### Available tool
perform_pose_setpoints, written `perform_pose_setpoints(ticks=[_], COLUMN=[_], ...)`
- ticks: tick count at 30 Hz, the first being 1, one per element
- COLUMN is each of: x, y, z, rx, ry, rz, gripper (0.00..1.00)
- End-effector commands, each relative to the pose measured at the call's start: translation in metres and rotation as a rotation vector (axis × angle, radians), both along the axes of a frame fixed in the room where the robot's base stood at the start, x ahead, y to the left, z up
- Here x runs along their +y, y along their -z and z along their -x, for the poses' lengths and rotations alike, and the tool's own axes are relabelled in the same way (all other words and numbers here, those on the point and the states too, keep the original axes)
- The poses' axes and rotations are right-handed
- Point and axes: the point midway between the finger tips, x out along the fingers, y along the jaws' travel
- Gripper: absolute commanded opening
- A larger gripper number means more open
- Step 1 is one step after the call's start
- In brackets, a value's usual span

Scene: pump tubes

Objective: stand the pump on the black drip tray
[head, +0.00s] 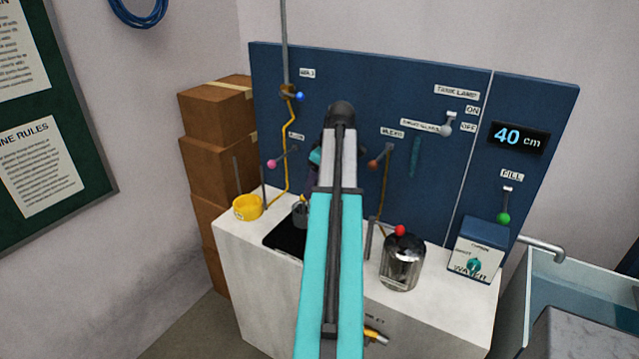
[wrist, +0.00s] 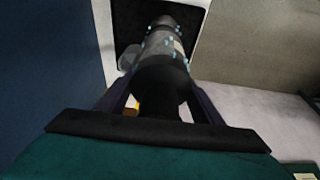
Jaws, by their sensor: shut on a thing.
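The pump (wrist: 165,58) is a grey cylinder with a dark collar and small light-blue spots. In the wrist view it sits between the two fingers of my gripper (wrist: 160,100), which is shut on it near the collar. The black drip tray (wrist: 130,22) lies beyond and around the pump's far end. In the head view the tray (head: 283,238) is on the white counter, partly hidden by my arm. The pump's grey lower part (head: 300,214) shows just left of my arm, over the tray. I cannot tell whether it touches the tray.
A glass jar with a red knob (head: 402,262) and a blue water box (head: 478,252) stand to the right. A blue panel (head: 345,95) with levers and tubes rises behind. A sink (head: 575,290) is at far right.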

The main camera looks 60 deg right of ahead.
Motion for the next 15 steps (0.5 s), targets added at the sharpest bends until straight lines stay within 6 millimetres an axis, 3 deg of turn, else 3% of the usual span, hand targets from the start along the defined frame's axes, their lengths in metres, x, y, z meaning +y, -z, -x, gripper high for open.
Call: perform_pose_setpoints(ticks=[15], x=[-0.009], y=[-0.004], z=[-0.011], rx=[-0.004], ry=[-0.001], rz=[0.003], gripper=[0.00])
